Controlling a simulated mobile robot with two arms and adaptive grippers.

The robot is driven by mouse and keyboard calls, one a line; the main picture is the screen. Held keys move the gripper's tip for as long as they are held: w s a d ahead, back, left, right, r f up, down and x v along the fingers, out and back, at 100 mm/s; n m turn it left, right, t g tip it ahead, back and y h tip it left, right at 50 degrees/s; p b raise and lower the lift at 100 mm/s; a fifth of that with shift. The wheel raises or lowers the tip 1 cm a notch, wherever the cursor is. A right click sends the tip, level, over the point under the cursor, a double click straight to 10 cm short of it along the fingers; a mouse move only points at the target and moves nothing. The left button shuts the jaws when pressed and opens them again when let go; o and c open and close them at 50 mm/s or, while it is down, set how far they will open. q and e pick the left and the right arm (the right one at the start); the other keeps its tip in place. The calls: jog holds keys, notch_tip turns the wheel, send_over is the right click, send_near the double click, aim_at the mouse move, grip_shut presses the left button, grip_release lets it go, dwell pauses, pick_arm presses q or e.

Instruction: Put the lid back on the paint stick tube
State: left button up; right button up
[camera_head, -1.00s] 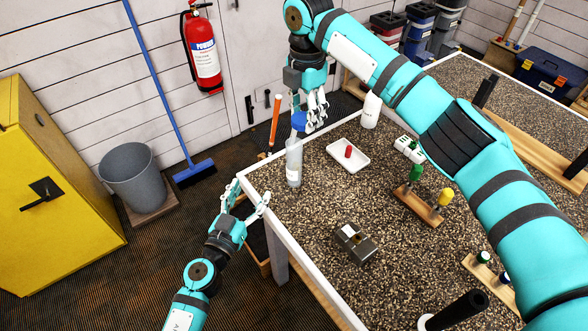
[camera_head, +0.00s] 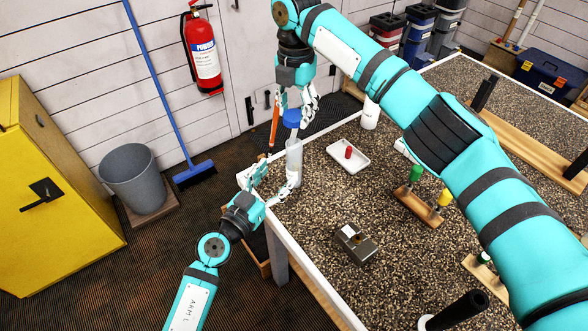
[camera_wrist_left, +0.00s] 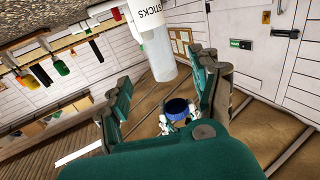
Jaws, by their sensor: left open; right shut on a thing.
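The clear paint stick tube (camera_head: 293,160) stands upright at the table's near left corner; its white label and clear end show in the left wrist view (camera_wrist_left: 164,62). The blue lid (camera_head: 291,119) is above the tube's mouth, held by my right gripper (camera_head: 296,106), which is shut on it. The left wrist view shows a gap between the lid (camera_wrist_left: 177,107) and the tube's end. My left gripper (camera_head: 277,178) is open beside the tube at the table's corner. Its fingers (camera_wrist_left: 168,82) stand on either side of the tube in the left wrist view.
A white tray (camera_head: 336,146) with a red piece lies right of the tube, with a white bottle (camera_head: 371,112) behind it. A grey device (camera_head: 354,243) and a wooden stand (camera_head: 415,207) stand further right. My right arm crosses above the table.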

aim_at(290, 159)
pick_arm(q)
jog(key=x, duration=0.9)
grip_shut()
dwell(0.4)
